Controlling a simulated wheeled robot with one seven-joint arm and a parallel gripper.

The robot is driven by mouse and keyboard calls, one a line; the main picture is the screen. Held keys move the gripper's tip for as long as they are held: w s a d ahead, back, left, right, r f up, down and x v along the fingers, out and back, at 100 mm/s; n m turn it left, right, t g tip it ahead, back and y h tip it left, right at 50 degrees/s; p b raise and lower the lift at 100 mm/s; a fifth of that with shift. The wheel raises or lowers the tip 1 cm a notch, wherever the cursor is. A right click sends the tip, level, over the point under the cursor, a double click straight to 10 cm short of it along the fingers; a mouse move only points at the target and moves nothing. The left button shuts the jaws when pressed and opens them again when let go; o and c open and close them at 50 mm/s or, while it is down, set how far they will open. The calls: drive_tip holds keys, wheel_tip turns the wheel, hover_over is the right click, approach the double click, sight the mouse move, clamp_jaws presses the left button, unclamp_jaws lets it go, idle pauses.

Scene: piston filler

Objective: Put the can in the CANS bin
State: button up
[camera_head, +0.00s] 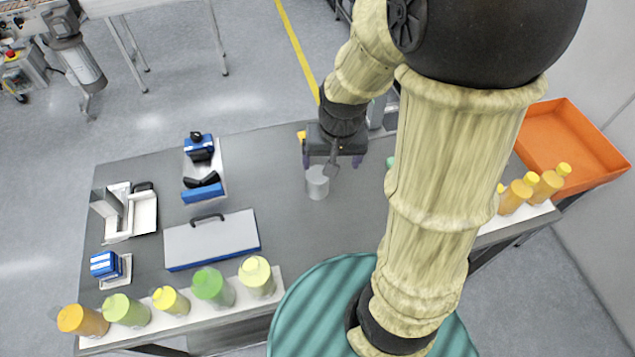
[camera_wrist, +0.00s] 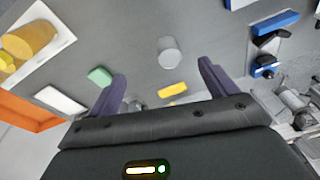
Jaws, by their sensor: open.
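The can, a plain grey cylinder (camera_head: 317,183), stands upright on the grey table, near its middle. It also shows in the wrist view (camera_wrist: 170,56), ahead of my fingertips and between their lines. My gripper (camera_head: 332,163) is open and empty, just behind the can in the head view. Its two dark purple fingers show in the wrist view (camera_wrist: 162,74), apart from the can. An orange bin (camera_head: 592,118) stands at the right, past the table; its orange wall also shows in the wrist view (camera_wrist: 32,113). I see no CANS label.
Several bottles stand on a white strip along the front edge (camera_head: 210,288), more at the right. A grey-white lidded panel (camera_head: 211,240) and blue-and-white fixtures (camera_head: 203,190) fill the table's left. A yellow block (camera_wrist: 172,89) and green block (camera_wrist: 100,76) lie near my fingers.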

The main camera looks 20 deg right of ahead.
sight(319, 174)
drive_tip(key=w+f+m+g+b, duration=0.1)
drive_tip(key=w+f+m+b, duration=0.1)
drive_tip(key=w+f+m, duration=0.4)
drive_tip(key=w+f, duration=0.1)
drive_tip(key=w, duration=0.3)
drive_tip(key=shift+f+m+g, duration=0.2)
drive_tip(key=shift+m+g, duration=0.1)
drive_tip(key=shift+g, duration=0.1)
drive_tip(key=shift+w+f, duration=0.1)
wheel_tip(319, 174, down, 12)
drive_tip(key=shift+p, duration=0.4)
drive_tip(key=shift+w+a+f+p, duration=0.1)
drive_tip(key=shift+f+p, duration=0.3)
drive_tip(key=shift+f, duration=0.95)
drive_tip(key=shift+a+f+p, duration=0.1)
drive_tip(key=shift+f+p, duration=0.25)
drive_tip(key=shift+f, duration=0.95)
